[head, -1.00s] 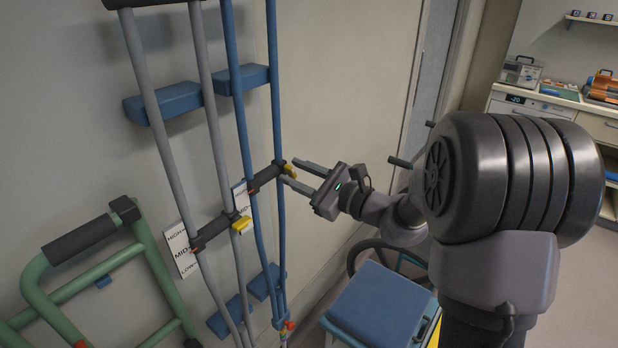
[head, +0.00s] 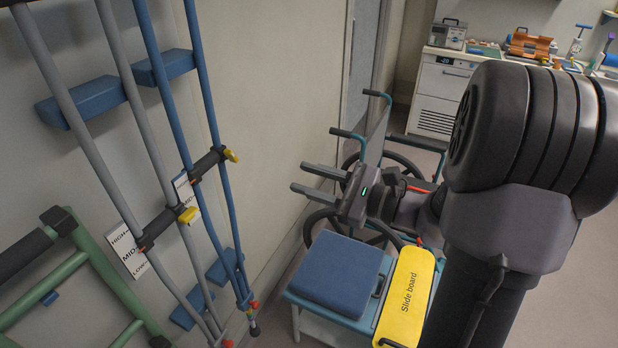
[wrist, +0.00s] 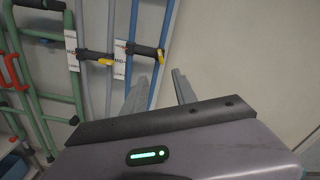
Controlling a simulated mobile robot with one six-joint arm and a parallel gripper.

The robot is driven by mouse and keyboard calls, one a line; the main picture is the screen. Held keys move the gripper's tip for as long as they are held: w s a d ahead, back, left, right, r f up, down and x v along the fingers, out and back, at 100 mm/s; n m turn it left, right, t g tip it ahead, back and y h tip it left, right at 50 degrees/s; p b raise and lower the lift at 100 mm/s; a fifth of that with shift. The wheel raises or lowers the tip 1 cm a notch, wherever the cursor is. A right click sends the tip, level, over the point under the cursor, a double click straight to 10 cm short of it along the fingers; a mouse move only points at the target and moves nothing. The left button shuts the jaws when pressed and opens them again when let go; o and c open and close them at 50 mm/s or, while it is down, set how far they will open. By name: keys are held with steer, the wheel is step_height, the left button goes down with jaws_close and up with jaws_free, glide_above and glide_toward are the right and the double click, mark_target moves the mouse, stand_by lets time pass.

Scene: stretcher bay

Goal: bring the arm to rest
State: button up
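My gripper (head: 318,181) is open and empty in the head view, with its two grey fingers apart and pointing left toward the wall. It is in the air above and behind the blue padded seat, to the right of the crutches and clear of them. In the wrist view my gripper (wrist: 158,92) shows both fingers spread with nothing between them. The grey crutch (head: 122,75) and the blue crutch (head: 211,107) lean against their wall supports at the left, and they also appear beyond the fingers in the wrist view.
A blue padded seat (head: 338,272) stands below the gripper, with a yellow slide board (head: 406,290) beside it. A wheelchair (head: 345,133) stands behind. A green walker frame (head: 80,290) is at far left. A counter (head: 445,85) with equipment stands at the back right.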

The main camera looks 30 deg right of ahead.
steer(key=s+a+n+g+y, duration=0.1)
steer(key=s+a+n+g, duration=0.25)
steer(key=a, duration=0.35)
steer(key=s+a+n+g, duration=0.3)
steer(key=a+n+g, duration=0.1)
steer(key=a, duration=0.3)
steer(key=s+a+f+n+g+h, duration=0.3)
steer(key=s+a+n+g, duration=0.15)
steer(key=s, duration=0.25)
steer(key=s+d+n+t+h, duration=0.3)
steer(key=s+n+h, duration=0.2)
steer(key=n+h, duration=0.1)
steer(key=shift+d+r+n+h+b, duration=0.35)
steer(key=shift+d+n+b, duration=0.1)
steer(key=shift+n, duration=0.25)
